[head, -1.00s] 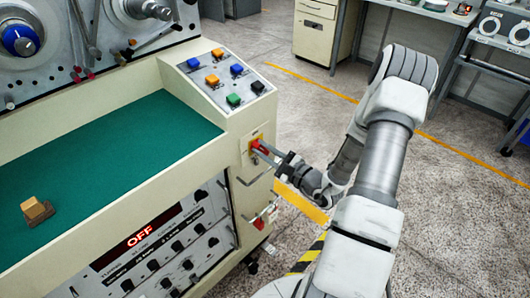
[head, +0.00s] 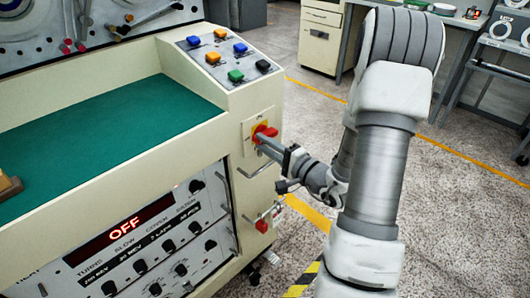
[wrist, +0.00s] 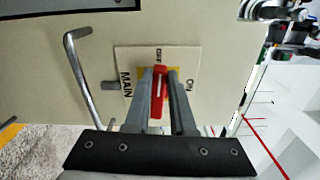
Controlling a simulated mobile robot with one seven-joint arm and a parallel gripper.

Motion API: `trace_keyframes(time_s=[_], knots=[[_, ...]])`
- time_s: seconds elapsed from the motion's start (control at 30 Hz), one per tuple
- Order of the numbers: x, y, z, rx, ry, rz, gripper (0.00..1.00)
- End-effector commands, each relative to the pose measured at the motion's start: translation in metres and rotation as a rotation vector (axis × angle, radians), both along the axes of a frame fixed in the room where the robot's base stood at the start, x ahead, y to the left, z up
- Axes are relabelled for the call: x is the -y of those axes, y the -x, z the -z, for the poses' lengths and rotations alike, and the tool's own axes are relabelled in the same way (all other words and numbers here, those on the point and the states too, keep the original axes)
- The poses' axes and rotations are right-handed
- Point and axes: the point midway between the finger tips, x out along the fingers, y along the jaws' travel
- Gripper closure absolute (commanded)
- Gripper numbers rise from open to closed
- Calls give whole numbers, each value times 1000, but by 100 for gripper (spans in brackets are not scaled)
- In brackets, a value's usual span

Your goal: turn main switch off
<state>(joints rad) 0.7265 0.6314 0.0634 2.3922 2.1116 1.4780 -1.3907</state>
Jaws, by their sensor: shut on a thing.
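The main switch (head: 260,130) is a red handle on a yellow base, set in a pale plate on the right end of the cream machine. In the wrist view the red handle (wrist: 157,98) lies between the two grey fingers of my gripper (wrist: 160,80), which is shut on it. The plate (wrist: 127,58) reads MAIN, OFF and ON; the handle's far end lies below the OFF mark. In the head view my gripper (head: 267,140) reaches the switch from the right. The display (head: 125,229) shows OFF in red.
A metal bar handle (wrist: 83,75) stands out from the panel beside the switch plate. A red-tipped lever (head: 262,225) sits lower on the machine. Coloured buttons (head: 235,75) are on the sloped top. Open floor lies to the right.

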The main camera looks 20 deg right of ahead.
Motion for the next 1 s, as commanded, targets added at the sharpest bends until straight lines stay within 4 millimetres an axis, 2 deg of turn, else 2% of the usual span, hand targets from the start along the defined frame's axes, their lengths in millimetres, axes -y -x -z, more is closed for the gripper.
trace_keyframes(time_s=[0.03,0.3,0.8,0.83,0.97,1.0], knots=[[0,0,6,7,23,2,100],[1,0,5,32,94,3,100],[1,1,4,36,108,3,100],[1,1,4,36,108,3,72],[1,0,4,37,107,2,49],[0,0,4,37,107,2,48]])
